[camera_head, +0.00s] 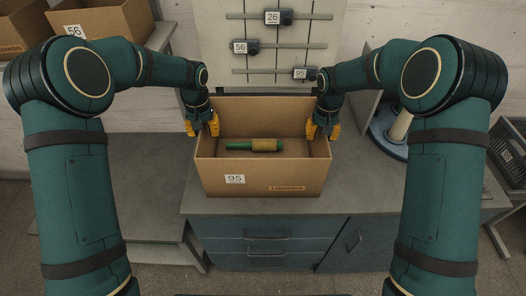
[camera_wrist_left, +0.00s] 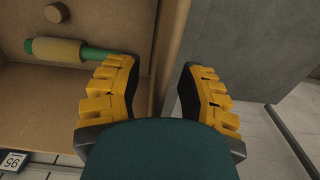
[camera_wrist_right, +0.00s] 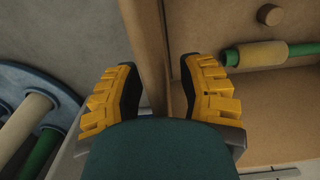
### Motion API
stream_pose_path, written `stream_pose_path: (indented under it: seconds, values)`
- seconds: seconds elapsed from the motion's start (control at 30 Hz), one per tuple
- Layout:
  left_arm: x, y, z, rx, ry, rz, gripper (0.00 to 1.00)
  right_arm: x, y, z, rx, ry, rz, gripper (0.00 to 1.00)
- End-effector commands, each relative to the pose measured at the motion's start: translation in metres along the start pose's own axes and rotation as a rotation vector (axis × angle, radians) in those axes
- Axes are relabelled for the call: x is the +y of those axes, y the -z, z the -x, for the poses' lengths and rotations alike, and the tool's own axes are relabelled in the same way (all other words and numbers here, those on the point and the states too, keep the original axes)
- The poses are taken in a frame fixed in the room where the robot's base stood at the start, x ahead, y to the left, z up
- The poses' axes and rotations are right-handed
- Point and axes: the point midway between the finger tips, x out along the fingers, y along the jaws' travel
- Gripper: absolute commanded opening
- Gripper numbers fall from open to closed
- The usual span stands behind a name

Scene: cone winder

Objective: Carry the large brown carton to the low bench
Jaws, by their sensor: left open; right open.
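The large brown carton (camera_head: 262,178), labelled 95, stands open-topped on the grey top of a blue cabinet. A low grey bench (camera_head: 145,165) stands left of the cabinet.
A higher shelf at the back left holds another carton (camera_head: 105,22) labelled 56 and part of a second. A board with numbered tags (camera_head: 272,18) rises behind the carton. A round blue base with spools (camera_head: 388,125) is at right. The low bench's visible top is clear.

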Motion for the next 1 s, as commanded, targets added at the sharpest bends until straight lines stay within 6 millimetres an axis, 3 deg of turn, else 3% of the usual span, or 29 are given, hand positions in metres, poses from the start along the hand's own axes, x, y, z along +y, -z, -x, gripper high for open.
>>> stream_pose_path:
  seconds: [0.03,0.13,0.17,0.73,1.0]
  values:
    - [0.000,0.000,0.000,0.000,0.000,0.000,0.39,0.000,0.000,0.000,0.000,0.000,0.000,0.39]
    - [0.000,0.000,0.000,0.000,0.000,0.000,0.03,0.000,0.000,0.000,0.000,0.000,0.000,0.03]
    - [0.000,0.000,0.000,0.000,0.000,0.000,0.00,0.000,0.000,0.000,0.000,0.000,0.000,0.00]
    - [0.000,0.000,0.001,-0.001,0.000,0.000,0.00,0.000,0.000,0.001,-0.001,0.000,0.000,0.00]
    - [0.000,0.000,0.015,0.000,0.000,0.000,0.00,0.000,0.000,0.015,-0.001,0.000,0.000,0.00]
